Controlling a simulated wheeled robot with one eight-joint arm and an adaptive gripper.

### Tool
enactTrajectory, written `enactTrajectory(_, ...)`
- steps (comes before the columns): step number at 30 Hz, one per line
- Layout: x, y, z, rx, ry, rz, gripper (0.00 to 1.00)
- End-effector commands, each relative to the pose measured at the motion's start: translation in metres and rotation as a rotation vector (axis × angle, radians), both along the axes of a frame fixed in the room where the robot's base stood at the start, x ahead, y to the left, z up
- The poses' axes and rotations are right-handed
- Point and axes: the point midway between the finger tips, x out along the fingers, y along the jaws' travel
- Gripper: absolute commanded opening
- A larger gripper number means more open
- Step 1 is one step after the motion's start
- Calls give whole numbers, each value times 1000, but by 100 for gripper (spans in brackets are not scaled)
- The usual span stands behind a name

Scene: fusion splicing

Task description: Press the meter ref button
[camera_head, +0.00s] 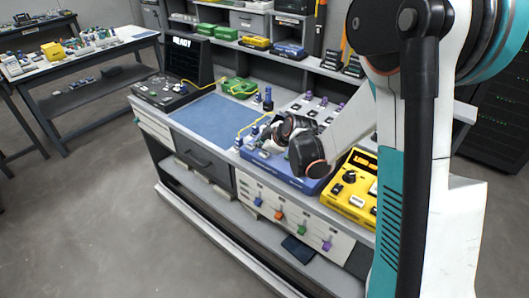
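A yellow handheld-style meter (346,202) lies on the right part of the workbench, with a dark display, a black round knob and several small keys. My arm's white and teal link covers its right side. The lettering on its keys is too small to read, so I cannot tell which is the ref button. My dark wrist end and gripper (287,128) hang over the blue device left of the meter, apart from the meter's face. The fingers are not clear against the dark parts, so I cannot tell whether they are open or shut.
A blue device (275,168) sits left of the meter. A blue mat (215,120) lies clear on the bench. A dark case (163,90) with a raised lid stands at the left. A shelf (258,48) behind holds yellow, green and blue devices. Floor at the left is open.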

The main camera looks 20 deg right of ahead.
Motion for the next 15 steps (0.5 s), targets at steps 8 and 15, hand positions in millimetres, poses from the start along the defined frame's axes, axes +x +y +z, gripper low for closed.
enactTrajectory(8,0,0,0,0,0,0,0)
enactTrajectory(15,0,0,15,0,0,0,0)
